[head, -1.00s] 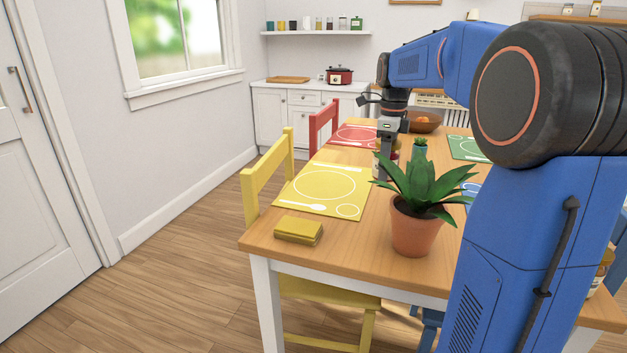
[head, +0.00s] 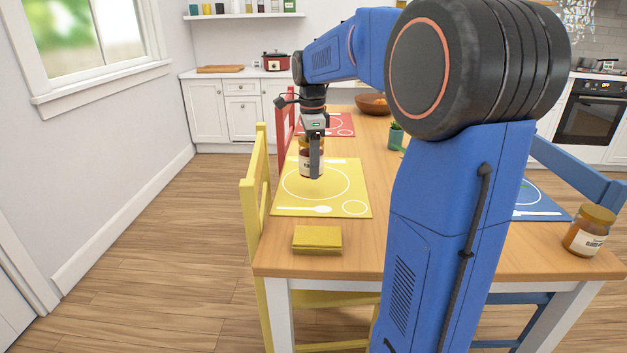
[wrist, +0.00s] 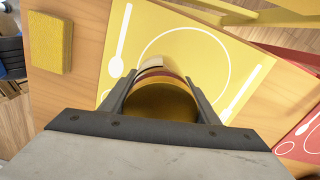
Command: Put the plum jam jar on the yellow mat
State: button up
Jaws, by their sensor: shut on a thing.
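My gripper (head: 315,172) is shut on a jar (head: 305,165) with dark red contents and a pale label. In the wrist view the jar (wrist: 160,98) shows its gold lid between my gripper's fingers. The jar is upright over the plate circle of the yellow mat (head: 290,203); I cannot tell whether its base touches the mat. The yellow mat (wrist: 185,30) also shows under the jar in the wrist view. The label is too small to read, so I cannot confirm it is plum jam.
Another gold-lidded jar (head: 588,232) stands at the table's right corner. The red mat (head: 340,125) lies beyond. A yellow chair (head: 252,190) stands at the left edge.

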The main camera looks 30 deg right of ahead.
jog(key=shift+f, duration=2.75)
jog(key=o, duration=1.4)
jog(key=shift+f, duration=0.1)
notch_tip(320, 180, up, 12)
jog(key=shift+r, duration=0.1)
